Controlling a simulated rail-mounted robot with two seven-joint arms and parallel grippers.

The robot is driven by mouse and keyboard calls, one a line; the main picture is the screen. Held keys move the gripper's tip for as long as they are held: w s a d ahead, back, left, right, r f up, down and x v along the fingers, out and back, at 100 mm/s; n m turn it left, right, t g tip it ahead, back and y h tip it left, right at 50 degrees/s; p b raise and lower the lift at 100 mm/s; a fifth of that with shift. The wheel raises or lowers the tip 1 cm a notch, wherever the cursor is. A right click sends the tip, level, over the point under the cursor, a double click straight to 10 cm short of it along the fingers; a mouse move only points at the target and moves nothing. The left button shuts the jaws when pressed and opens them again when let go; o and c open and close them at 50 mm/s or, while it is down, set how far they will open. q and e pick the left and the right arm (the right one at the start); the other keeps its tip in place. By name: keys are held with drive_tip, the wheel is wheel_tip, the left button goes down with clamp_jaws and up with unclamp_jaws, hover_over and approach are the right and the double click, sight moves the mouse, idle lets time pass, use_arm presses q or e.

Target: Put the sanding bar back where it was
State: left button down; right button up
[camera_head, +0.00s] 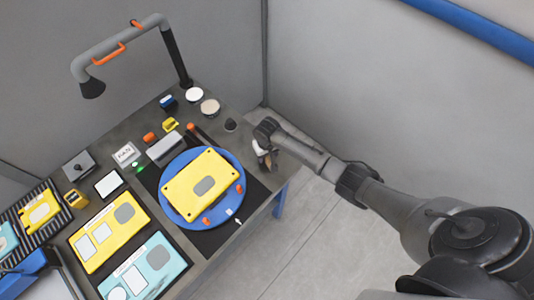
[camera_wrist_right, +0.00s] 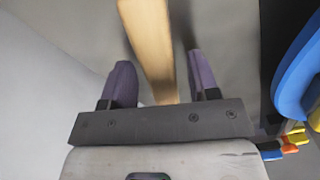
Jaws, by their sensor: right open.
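A long pale wooden bar, which I take for the sanding bar, shows in the right wrist view (camera_wrist_right: 150,45). It runs from the top edge down between my two purple-grey fingertips, with a gap on each side. My right gripper (camera_wrist_right: 162,85) is open around it and does not clamp it. In the head view my right gripper (camera_head: 265,157) is over the right edge of the dark workbench (camera_head: 225,108), beside the blue turntable. The bar is small and mostly hidden by the gripper there. My left gripper is not in view.
The blue round turntable (camera_head: 171,209) holds a yellow plate (camera_head: 185,190). A dark round piece (camera_head: 231,125) and two round containers stand behind. Yellow and teal panels lie at the left front. A grey lamp arm (camera_head: 120,40) rises at the back. Open floor lies right of the bench.

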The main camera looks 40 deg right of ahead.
wheel_tip(320, 180, up, 12)
drive_tip(key=p, duration=0.1)
drive_tip(key=s+a+f+n+t, duration=0.1)
drive_tip(key=s+a+f+n, duration=0.1)
drive_tip(key=s+a, duration=0.45)
drive_tip(key=s+a+f+n+t, duration=0.1)
drive_tip(key=s+a+f+n, duration=0.15)
drive_tip(key=s, duration=0.65)
drive_tip(key=s+r, duration=0.3)
drive_tip(key=s, duration=0.4)
drive_tip(key=s+a+r+t, duration=0.1)
drive_tip(key=s+r, duration=0.2)
drive_tip(key=s, duration=0.4)
drive_tip(key=shift+s+a+n+t, duration=0.15)
drive_tip(key=shift+a+n+t, duration=0.15)
drive_tip(key=shift+n, duration=0.15)
